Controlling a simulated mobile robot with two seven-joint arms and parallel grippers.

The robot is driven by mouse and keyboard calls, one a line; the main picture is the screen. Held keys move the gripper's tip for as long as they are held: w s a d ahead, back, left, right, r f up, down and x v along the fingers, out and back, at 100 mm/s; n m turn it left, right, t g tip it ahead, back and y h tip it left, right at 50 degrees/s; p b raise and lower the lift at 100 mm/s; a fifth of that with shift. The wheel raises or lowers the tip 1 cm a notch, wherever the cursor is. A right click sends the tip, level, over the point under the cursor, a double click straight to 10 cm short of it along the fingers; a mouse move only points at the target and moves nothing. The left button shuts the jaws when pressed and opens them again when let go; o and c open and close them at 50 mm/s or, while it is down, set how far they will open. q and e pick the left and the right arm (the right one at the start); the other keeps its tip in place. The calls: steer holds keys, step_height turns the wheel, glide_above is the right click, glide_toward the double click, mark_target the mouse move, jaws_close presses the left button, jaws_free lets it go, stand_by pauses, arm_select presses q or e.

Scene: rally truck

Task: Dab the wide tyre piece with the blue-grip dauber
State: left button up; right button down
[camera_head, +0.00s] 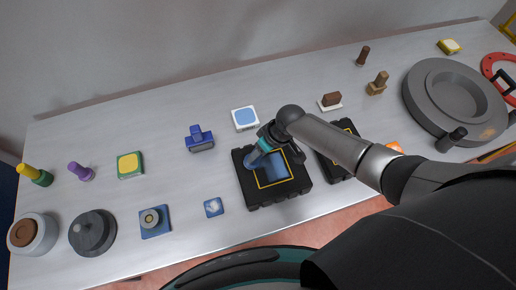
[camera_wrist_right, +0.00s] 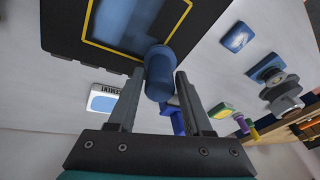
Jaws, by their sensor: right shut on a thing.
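The wide tyre piece (camera_head: 290,191), a black block with a yellow square outline on top, lies on the table in the middle of the head view. It fills the upper left of the wrist view (camera_wrist_right: 65,25). Inside the outline is a blue patch (camera_wrist_right: 125,22). My right gripper (camera_head: 266,143) is over its far left part, shut on the blue-grip dauber (camera_wrist_right: 160,75), whose blue cylinder shows between the fingers. The dauber's tip is at the tyre piece; I cannot tell whether it touches. My left gripper is not in view.
Another black piece (camera_head: 333,166) lies just right, partly behind my arm. A white pad with a blue top (camera_head: 245,117) and a blue stamp-like tool (camera_head: 200,141) stand nearby. A small blue tile (camera_head: 213,207) is at front left. A large grey tyre (camera_head: 455,97) lies far right.

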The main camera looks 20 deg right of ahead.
steer(key=shift+w, duration=0.15)
steer(key=shift+w+a+b, duration=0.1)
steer(key=shift+w+b, duration=0.55)
steer(key=shift+w, duration=0.05)
steer(key=shift+w, duration=0.1)
steer(key=shift+r+p, duration=0.35)
steer(key=shift+p, duration=0.2)
steer(key=shift+r+p, duration=0.3)
steer(key=shift+r, duration=0.05)
